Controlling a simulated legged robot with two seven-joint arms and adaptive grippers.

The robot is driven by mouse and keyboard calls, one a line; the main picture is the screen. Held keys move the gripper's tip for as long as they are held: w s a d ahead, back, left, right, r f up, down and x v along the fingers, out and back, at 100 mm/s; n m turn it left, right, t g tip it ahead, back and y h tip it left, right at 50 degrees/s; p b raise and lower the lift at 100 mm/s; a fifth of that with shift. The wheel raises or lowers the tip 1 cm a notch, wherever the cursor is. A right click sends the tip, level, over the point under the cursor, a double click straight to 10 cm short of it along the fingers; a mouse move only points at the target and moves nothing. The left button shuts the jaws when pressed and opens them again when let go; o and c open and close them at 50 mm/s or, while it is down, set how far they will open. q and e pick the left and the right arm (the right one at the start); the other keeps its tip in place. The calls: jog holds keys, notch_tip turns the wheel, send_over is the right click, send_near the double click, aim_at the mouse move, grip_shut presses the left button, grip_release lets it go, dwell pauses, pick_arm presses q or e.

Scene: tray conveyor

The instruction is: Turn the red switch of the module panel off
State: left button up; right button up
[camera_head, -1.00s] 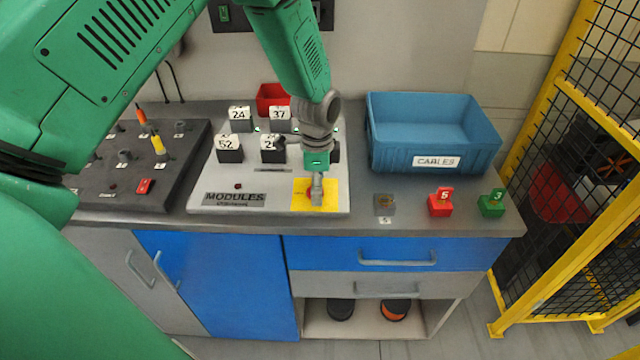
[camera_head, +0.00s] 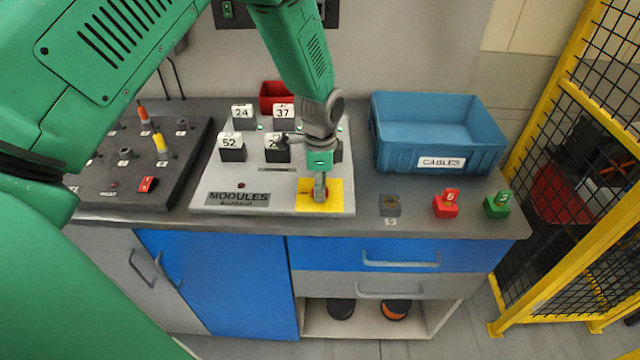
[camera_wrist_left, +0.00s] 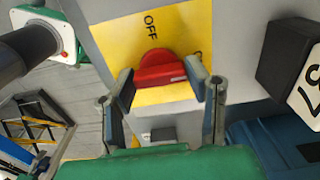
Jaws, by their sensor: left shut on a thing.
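The module panel (camera_head: 222,178) is a light grey sloped box on the bench, marked MODULES. Its red switch (camera_wrist_left: 160,68) is a round knob with a raised grip bar, on a yellow plate (camera_head: 337,196) at the panel's front right corner. The word OFF stands on the plate above the knob in the left wrist view. My left gripper (camera_head: 320,193) points down at the switch and hides most of it in the head view. In the left wrist view its fingers (camera_wrist_left: 160,86) are shut on the red switch, one at each end of the bar. My right gripper is out of view.
Numbered black modules, such as 52 (camera_head: 232,148), stand on the panel behind my gripper. A dark panel (camera_head: 90,185) lies left. A blue CABLES bin (camera_head: 395,155), a red block (camera_head: 446,204) and a green block (camera_head: 497,204) are right. A yellow mesh fence (camera_head: 570,90) stands far right.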

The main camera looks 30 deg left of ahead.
pick_arm(q)
jog(key=shift+w+r, duration=0.15)
jog(key=shift+w, duration=0.05)
jog(key=n+p, duration=0.1)
jog(key=n, duration=0.2)
jog(key=shift+n, duration=0.3)
jog(key=n+p, duration=0.1)
jog(key=n, duration=0.3)
jog(key=shift+a+n, duration=0.1)
jog(key=shift+n, duration=0.2)
jog(key=n+p, duration=0.1)
jog(key=n, duration=0.4)
jog(key=shift+n+p, duration=0.5)
jog(key=shift+n, duration=1.8)
jog(key=o, duration=1)
jog(key=shift+o, duration=0.8)
jog(key=shift+s, duration=0.1)
